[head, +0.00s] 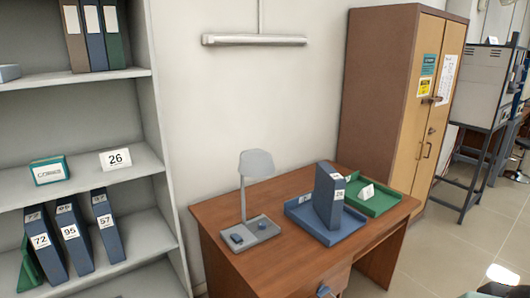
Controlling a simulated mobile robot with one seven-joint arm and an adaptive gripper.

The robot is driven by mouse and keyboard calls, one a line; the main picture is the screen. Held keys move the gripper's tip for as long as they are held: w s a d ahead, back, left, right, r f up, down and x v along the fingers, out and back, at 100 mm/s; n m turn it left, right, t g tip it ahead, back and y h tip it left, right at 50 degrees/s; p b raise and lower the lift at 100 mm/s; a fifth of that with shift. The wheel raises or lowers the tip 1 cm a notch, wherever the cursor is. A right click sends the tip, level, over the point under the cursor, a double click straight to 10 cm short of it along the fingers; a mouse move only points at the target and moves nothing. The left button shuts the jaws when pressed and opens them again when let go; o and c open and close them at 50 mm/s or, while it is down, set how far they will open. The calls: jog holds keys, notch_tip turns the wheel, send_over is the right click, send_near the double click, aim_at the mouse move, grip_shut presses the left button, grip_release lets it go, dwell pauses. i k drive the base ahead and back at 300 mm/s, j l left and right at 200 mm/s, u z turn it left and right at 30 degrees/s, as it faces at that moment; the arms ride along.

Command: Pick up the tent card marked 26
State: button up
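The tent card marked 26 (116,160) is white with black digits. It stands upright on the middle shelf of the grey shelf unit (152,128), near the shelf's right end. A green and white box (49,170) stands to its left on the same shelf, apart from it. My gripper is not in view.
Below are blue binders (76,247) marked 72, 95 and 57; more binders (94,35) stand above. A wooden desk (290,262) holds a lamp (257,165), a blue tray (300,212) with a binder, and a green tray (385,205). A cabinet (380,95) stands behind.

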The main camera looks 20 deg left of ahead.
aim_at(113, 160)
jog(key=u, duration=2)
jog(key=i+j+z, duration=0.1)
jog(key=z, duration=0.6)
jog(key=i+j+z, duration=0.1)
jog(key=z, duration=0.25)
jog(key=i+j+z, duration=0.1)
jog(key=j+z, duration=0.15)
jog(key=j, duration=0.15)
jog(key=i+j+z, duration=0.1)
jog(key=j+z, duration=0.15)
jog(key=j, duration=0.2)
jog(key=i+j+z, duration=0.15)
jog(key=j, duration=0.65)
jog(key=j+z, duration=0.15)
jog(key=j, duration=0.9)
jog(key=k+j, duration=0.1)
jog(key=j, duration=0.2)
